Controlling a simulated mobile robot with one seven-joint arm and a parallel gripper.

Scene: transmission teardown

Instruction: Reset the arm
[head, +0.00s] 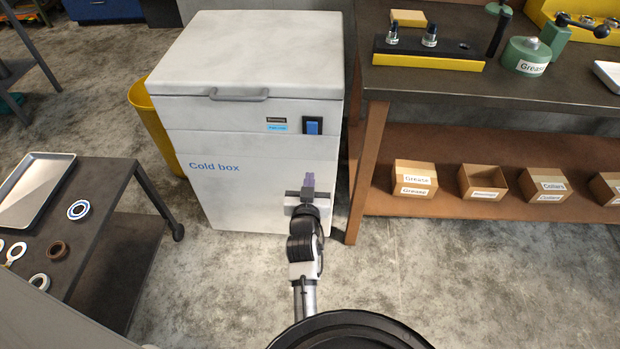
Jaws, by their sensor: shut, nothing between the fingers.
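My gripper (309,182) is in front of the lower right of the white cold box (255,205). Its purple-grey fingers are together with nothing between them. My arm reaches forward from the bottom of the head view, with the gripper end pointing away from me toward the cold box front. I cannot tell how far the fingertips are from the box. The cold box lid (250,55) is down, with a grey handle on its front edge.
A dark cart (110,210) at left holds a metal tray (38,190) and several rings. A workbench (470,95) at right carries a grease pot (527,55), with small cartons (415,178) on its lower shelf. A yellow bin (150,120) stands behind the box. Floor at lower right is clear.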

